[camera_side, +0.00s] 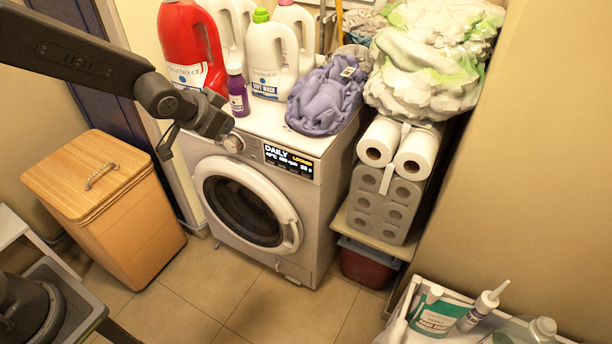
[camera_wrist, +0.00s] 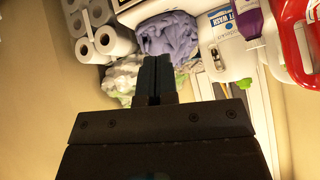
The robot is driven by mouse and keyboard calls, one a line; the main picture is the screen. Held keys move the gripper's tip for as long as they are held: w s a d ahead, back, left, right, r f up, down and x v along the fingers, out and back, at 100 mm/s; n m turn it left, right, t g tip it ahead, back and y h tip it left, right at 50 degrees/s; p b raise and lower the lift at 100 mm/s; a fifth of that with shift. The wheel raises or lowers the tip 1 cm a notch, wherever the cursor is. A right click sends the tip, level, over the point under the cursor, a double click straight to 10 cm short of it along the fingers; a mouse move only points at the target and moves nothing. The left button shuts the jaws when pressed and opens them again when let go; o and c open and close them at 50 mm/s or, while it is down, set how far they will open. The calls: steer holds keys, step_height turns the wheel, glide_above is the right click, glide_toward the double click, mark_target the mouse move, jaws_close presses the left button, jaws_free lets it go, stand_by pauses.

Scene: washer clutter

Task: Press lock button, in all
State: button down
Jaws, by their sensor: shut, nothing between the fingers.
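The white washing machine (camera_side: 320,215) stands against the back wall with its round door (camera_side: 243,205) shut. A round dial (camera_side: 234,144) sits left of the display. I cannot make out a separate lock button. My gripper (camera_side: 222,131) is at the upper left of the front panel, close to the dial; I cannot tell whether it touches. In the wrist view my gripper's fingers (camera_wrist: 157,72) are shut together with nothing between them, and they hide part of the view behind.
Detergent bottles, including a red one (camera_side: 190,45) and a purple one (camera_side: 237,92), stand on the washer beside a purple cloth (camera_side: 326,98). Paper rolls (camera_side: 396,148) are stacked to the right. A wooden hamper (camera_side: 110,200) stands left. Floor before the washer is clear.

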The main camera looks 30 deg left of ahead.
steer(key=w+d+f+m+h, duration=0.1)
steer(key=w+d+f, duration=0.15)
steer(key=f, duration=0.45)
steer(key=w+d+f+m+h, duration=0.1)
steer(key=w+d+f+h, duration=0.1)
steer(key=w+f, duration=0.35)
steer(key=m+h, duration=0.1)
steer(key=h, duration=0.1)
glide_toward(306, 176)
steer(key=s+d+f, duration=0.3)
steer(key=s+f, duration=0.3)
steer(key=s, duration=0.1)
steer(key=shift+w+d+f+t, duration=0.25)
steer(key=shift+t, duration=0.05)
steer(key=shift+w, duration=0.1)
steer(key=w, duration=0.8)
steer(key=shift+w, duration=0.3)
steer(key=shift+w, duration=0.15)
steer(key=shift+w, duration=0.3)
